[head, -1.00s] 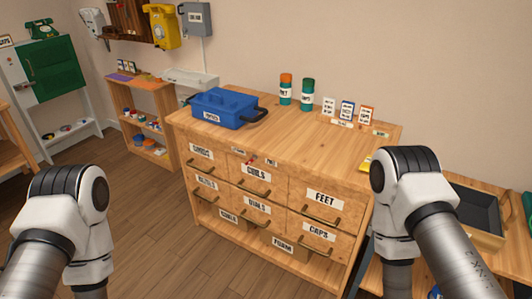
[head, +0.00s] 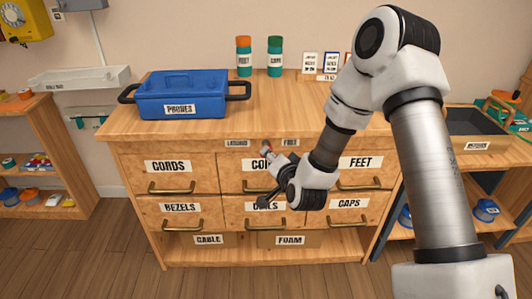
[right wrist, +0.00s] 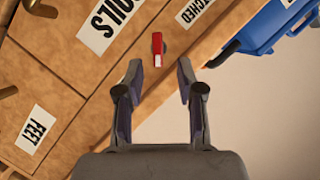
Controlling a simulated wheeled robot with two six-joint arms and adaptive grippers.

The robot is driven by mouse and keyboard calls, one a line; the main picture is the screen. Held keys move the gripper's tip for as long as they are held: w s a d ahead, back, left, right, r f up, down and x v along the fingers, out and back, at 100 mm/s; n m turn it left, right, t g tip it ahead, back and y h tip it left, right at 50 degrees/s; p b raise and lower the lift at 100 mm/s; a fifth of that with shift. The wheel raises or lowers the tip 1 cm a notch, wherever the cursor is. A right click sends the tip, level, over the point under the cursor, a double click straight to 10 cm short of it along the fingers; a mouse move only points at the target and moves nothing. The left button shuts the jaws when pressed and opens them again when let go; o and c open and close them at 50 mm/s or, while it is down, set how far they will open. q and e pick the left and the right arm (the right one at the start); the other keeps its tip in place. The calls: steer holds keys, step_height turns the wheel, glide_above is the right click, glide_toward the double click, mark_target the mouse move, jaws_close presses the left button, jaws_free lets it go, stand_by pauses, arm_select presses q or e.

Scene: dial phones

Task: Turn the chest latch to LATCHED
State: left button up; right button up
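The chest latch (right wrist: 157,47) is a small red lever with a pale end, on the front of the wooden chest (head: 135,150) near its top edge. In the head view it sits between the LATCHED label (head: 237,143) on the left and the FREE label (head: 290,143) on the right. In the right wrist view, the lever lies just ahead of my right gripper (right wrist: 160,75), roughly in line with the gap between its fingers. The fingers are spread and empty, and no grip on the lever shows. My left gripper is out of view.
A blue PROBES box (head: 180,97) with dark handles stands on the chest top. Two bottles stand at the back. Drawers with protruding brass handles lie below the latch. A dark tray (head: 478,122) is at right. Floor in front is clear.

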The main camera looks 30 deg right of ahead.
steer(key=x, duration=0.5)
steer(key=shift+s+d, duration=0.1)
steer(key=shift+d, duration=0.1)
steer(key=shift+w+f, duration=0.15)
steer(key=shift+w, duration=0.35)
steer(key=shift+s, duration=0.1)
jaws_close()
